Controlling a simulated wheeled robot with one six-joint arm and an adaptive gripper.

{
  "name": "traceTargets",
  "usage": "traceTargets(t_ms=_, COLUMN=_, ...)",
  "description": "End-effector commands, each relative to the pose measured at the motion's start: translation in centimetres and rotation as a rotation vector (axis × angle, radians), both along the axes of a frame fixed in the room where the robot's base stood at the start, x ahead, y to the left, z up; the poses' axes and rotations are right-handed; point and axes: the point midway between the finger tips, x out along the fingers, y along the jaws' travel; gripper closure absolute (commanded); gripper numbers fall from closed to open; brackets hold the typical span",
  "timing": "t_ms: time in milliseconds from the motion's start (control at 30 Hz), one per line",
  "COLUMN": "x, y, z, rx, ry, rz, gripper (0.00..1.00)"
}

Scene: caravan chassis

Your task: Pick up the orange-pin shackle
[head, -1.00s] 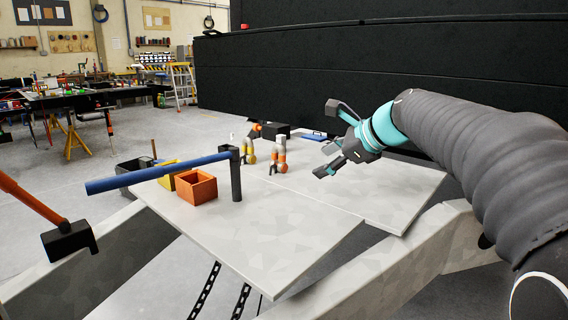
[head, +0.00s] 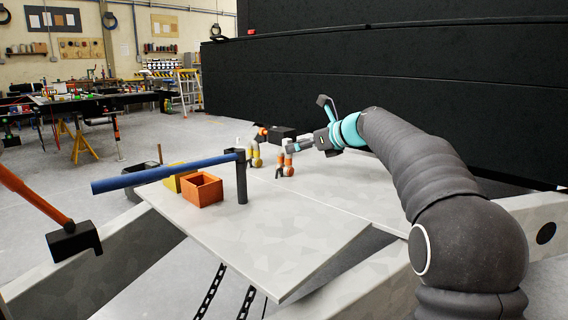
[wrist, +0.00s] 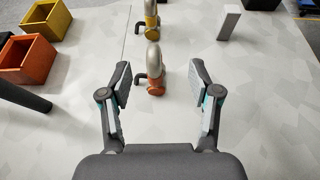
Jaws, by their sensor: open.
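The orange-pin shackle (head: 285,170) stands on the pale panel, and its grey bow rises above its orange lower part. In the wrist view the shackle (wrist: 156,82) is ahead, in line with the gap between my fingers, with a dark piece at its left side. My gripper (wrist: 160,82) is open and empty, a finger to either side of that line. In the head view my gripper (head: 308,124) is above and right of the shackle, its lower finger close to the shackle's top. I cannot tell whether they touch.
A yellow shackle (head: 255,157) stands just beyond. An orange bin (head: 203,190) and a yellow bin (wrist: 47,18) are at the left. A blue bar (head: 165,173) meets a dark post (head: 242,180) nearby. A grey block (wrist: 228,22) stands to the right.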

Motion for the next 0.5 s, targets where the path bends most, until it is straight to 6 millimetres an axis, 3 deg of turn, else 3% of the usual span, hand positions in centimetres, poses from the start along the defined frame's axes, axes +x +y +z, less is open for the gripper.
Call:
traceTargets(t_ms=267, x=0.5, y=1.3, z=-0.6, rx=-0.001, ry=0.000, rz=0.002, gripper=0.38)
traceTargets(t_ms=500, x=1.9, y=3.9, z=-2.0, rx=-0.001, ry=0.000, rz=0.001, gripper=0.38)
